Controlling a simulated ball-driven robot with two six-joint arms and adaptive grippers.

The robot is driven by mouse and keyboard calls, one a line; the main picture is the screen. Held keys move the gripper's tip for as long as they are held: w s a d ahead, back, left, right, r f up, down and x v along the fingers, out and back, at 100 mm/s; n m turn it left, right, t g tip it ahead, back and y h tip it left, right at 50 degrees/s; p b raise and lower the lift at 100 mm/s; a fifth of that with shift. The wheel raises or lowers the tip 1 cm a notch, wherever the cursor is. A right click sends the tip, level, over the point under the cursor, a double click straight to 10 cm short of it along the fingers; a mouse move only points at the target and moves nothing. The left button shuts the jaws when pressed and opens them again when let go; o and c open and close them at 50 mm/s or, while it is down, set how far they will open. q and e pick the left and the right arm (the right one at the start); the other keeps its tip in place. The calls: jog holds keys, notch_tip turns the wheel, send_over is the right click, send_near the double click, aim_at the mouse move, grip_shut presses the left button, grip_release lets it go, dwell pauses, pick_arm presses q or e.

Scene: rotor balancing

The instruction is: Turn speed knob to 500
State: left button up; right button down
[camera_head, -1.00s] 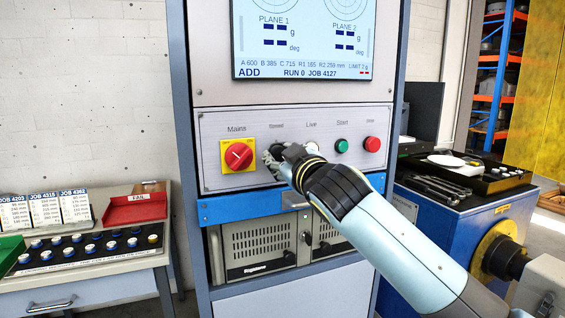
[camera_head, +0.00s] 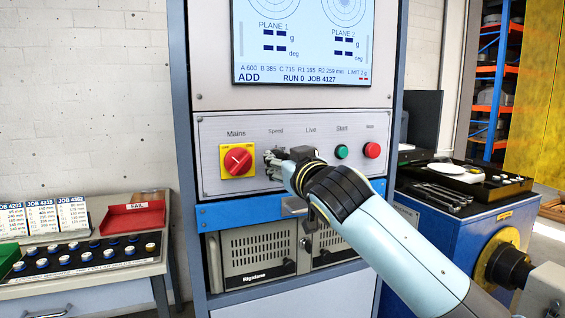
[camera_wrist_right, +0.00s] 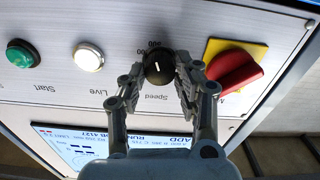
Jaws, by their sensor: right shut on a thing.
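The speed knob (camera_wrist_right: 159,68) is black and round with a white pointer line. In the right wrist view it sits on the control panel between my right gripper's fingers (camera_wrist_right: 160,75), which are shut on it from both sides. Scale numbers beside it are partly covered and hard to read. In the head view my right gripper (camera_head: 273,162) is at the panel under the "Speed" label, and it hides the knob there. My left gripper is not in view.
The red mains switch (camera_head: 237,160) on its yellow plate is just left of the gripper. The green start button (camera_head: 341,152) and a red button (camera_head: 372,150) are to the right. A white live lamp (camera_wrist_right: 89,56) shows beside the knob. The screen (camera_head: 303,42) is above.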

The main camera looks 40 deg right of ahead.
jog(key=shift+f, duration=0.2)
jog(key=c, duration=1.3)
grip_release()
jog(key=o, duration=0.3)
jog(key=shift+r, duration=0.1)
jog(key=shift+o, duration=0.2)
jog(key=v, duration=1.2)
